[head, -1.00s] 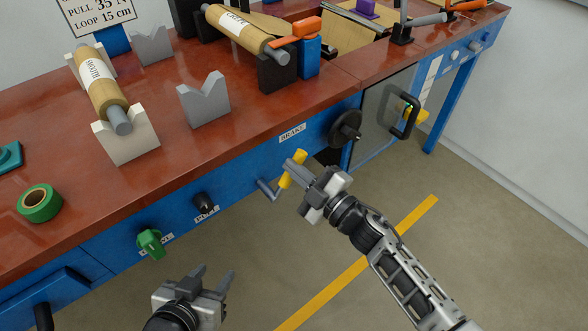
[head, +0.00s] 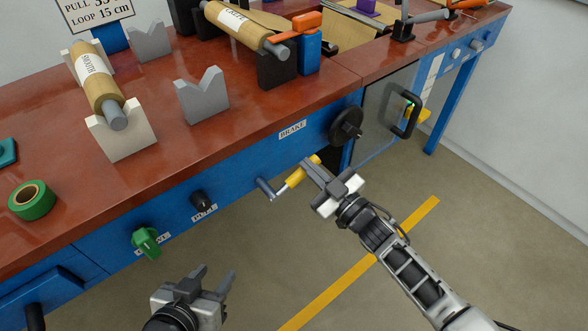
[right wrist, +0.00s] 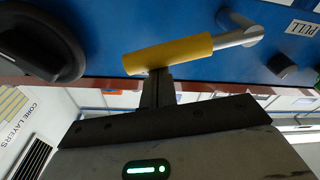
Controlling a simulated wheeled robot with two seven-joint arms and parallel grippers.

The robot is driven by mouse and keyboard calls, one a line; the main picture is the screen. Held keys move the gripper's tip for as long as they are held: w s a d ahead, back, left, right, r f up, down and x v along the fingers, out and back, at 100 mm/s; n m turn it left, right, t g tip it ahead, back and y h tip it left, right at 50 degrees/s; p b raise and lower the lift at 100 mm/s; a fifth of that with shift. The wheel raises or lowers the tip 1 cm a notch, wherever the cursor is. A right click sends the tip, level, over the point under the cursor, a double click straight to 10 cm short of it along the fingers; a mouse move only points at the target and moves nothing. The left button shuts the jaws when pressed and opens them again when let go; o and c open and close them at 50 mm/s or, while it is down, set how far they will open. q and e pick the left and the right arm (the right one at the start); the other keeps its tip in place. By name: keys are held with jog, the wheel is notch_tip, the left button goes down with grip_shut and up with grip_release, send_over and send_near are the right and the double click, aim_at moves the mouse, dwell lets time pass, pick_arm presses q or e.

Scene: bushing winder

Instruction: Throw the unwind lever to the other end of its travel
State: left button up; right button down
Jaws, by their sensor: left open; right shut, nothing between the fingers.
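A lever with a yellow grip (head: 296,178) and a grey metal arm (head: 266,189) sticks out from the blue front panel; no unwind label is readable on it. It also shows in the right wrist view, with its yellow grip (right wrist: 168,53) lying nearly crosswise. My right gripper (head: 306,166) is shut and empty. Its fingertips (right wrist: 158,74) are against or very close to the yellow grip near its free end, not around it; contact is hard to tell. My left gripper (head: 216,277) is open and empty, low in front of the bench.
A black round knob (head: 346,124) by the BRAKE label is right of the lever. A black PULL knob (head: 202,201) and a green knob (head: 146,242) are left of it. A black door handle (head: 408,115) juts out further right. The floor in front is clear.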

pick_arm(q)
jog(key=shift+f+b, duration=0.1)
jog(key=shift+b, duration=0.25)
pick_arm(e)
jog(key=shift+w+d+f+m, duration=0.1)
jog(key=shift+d+f+m, duration=0.05)
jog(key=shift+f+m, duration=0.35)
jog(key=shift+w+d+f+m, duration=0.15)
jog(key=shift+f+m, duration=0.1)
jog(key=shift+m, duration=0.35)
notch_tip(320, 180, up, 4)
jog(key=p, duration=0.4)
pick_arm(q)
jog(key=shift+s+a+r+b, duration=0.1)
jog(key=shift+a+r+b, duration=0.1)
jog(key=shift+r+b, duration=0.3)
pick_arm(e)
jog(key=s+d+f+m+g+h, duration=0.1)
jog(key=s+d+f+m+h, duration=0.1)
jog(key=s, duration=0.5)
jog(key=s+d+f+m+g+h, duration=0.2)
jog(key=s+d+h, duration=0.1)
jog(key=s, duration=0.4)
jog(key=s+d+f+m+g+h, duration=0.1)
jog(key=s+d+f+m+h, duration=0.1)
jog(key=s, duration=0.5)
jog(key=shift+s+d+f+m+g+h, duration=0.3)
jog(key=shift+d+f+g+h, duration=0.1)
jog(key=shift+h, duration=0.5)
